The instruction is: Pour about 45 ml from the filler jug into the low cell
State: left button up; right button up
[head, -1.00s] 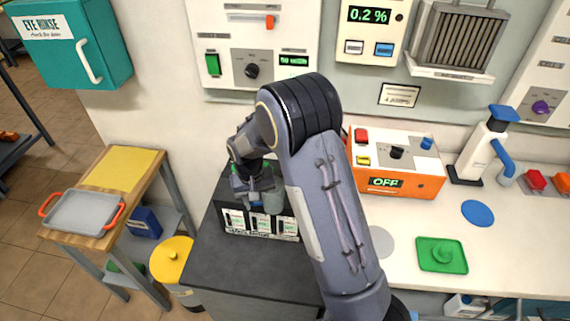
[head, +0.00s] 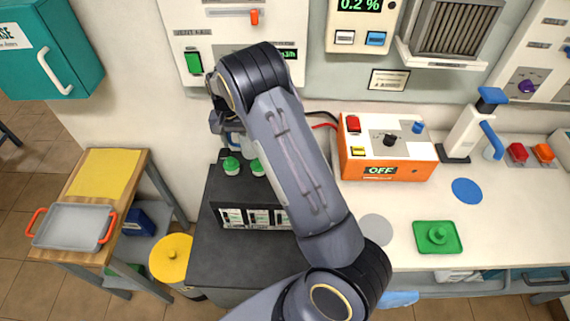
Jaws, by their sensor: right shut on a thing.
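My right gripper (head: 222,125) is at the back of the battery, mostly hidden behind my own arm. It is shut on the filler jug (head: 248,147), a pale, see-through vessel with only a small part showing. The jug is held above the battery top; its tilt and its spout cannot be made out. The black battery (head: 226,197) has several level windows on its front (head: 250,217). Green caps (head: 231,165) show on its top at the back. Which cell is low cannot be told, and the right part of the battery is covered by my arm. My left gripper is not in view.
The battery stands on a dark grey stand (head: 225,258). At left are a wooden trolley with a grey tray (head: 74,226) and a yellow-lidded bin (head: 171,256). An orange charger (head: 385,160) and a green tray (head: 452,246) stand on the white bench at right.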

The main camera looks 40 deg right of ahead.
jog(key=shift+s+d+r+t+y, duration=0.5)
jog(key=shift+s+r+t+y, duration=0.05)
jog(key=shift+r+t+y, duration=0.25)
jog(key=shift+s+d+r+t+y, duration=0.35)
jog(key=shift+s+d+t+y, duration=0.15)
jog(key=shift+t+y, duration=0.1)
jog(key=shift+s+d+r+t+y, duration=0.3)
jog(key=shift+s+d+t+y, duration=0.15)
jog(key=shift+t+y, duration=0.15)
jog(key=shift+s+d+f+t+y, duration=0.15)
jog(key=shift+s+d+t+y, duration=0.45)
jog(key=shift+t+y, duration=0.1)
jog(key=shift+s+d+t+y, duration=0.2)
jog(key=shift+s+t+y, duration=0.05)
jog(key=shift+t+y, duration=0.25)
jog(key=shift+s+d+r+t+y+b, duration=0.1)
jog(key=shift+r+t+y+b, duration=0.45)
jog(key=shift+b, duration=0.1)
jog(key=shift+r, duration=0.15)
jog(key=shift+s+d+t+y+b, duration=0.35)
jog(key=shift+t+y+b, duration=0.45)
jog(key=shift+b, duration=0.55)
jog(key=shift+w+a, duration=0.15)
jog(key=shift+w, duration=0.1)
